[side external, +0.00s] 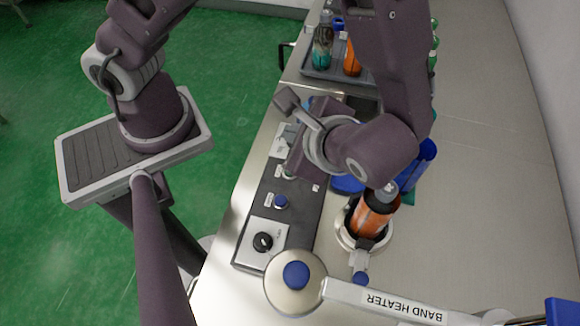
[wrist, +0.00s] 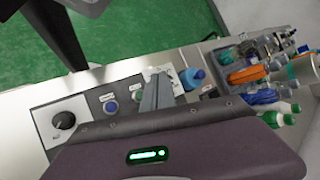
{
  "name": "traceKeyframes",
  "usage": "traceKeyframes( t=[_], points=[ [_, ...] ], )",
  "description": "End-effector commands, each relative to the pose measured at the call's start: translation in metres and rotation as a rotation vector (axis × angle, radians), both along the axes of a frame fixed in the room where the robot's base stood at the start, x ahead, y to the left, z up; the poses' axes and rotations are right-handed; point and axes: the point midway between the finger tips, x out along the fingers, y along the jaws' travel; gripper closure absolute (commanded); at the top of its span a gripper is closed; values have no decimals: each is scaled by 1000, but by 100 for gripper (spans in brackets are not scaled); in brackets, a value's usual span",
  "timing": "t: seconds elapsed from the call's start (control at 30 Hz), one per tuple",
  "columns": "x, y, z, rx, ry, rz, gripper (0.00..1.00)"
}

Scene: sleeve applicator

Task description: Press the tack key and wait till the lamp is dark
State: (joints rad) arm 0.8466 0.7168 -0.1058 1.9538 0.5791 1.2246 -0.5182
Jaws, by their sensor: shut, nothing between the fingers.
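The dark control panel (side external: 251,222) bears a black dial (side external: 263,242), a blue round button (side external: 281,201) and a small pale round fitting (side external: 288,173) beside my gripper. The blue button (wrist: 111,107) and dial (wrist: 63,120) also show in the wrist view. The labels are too small to read, so I cannot tell which fitting is the tack key or the lamp, or whether a lamp is lit. My gripper (wrist: 158,92) is shut and empty, over the panel's far part beyond the blue button. In the side view its fingertips are hidden; contact cannot be told.
An orange bottle (side external: 374,214) stands in a ring holder right of the panel. The arm labelled BAND HEATER (side external: 385,300) with a blue-capped round end (side external: 296,275) lies in front. A grey tray (side external: 311,72) of bottles stands at the back.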

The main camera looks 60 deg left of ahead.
Motion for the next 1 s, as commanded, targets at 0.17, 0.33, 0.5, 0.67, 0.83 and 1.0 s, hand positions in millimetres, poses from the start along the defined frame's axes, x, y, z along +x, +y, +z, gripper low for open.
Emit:
traceKeyframes(
  t=[0.17,0.33,0.5,0.67,0.83,1.0],
  points=[
    [0,0,-1,-1,2,2,100],
    [0,1,-17,1,3,2,100],
    [0,1,-43,1,3,2,100],
    [-1,1,-65,0,3,3,100],
    [0,1,-82,0,2,4,100],
    [0,0,-88,-2,0,3,100]
  ],
)
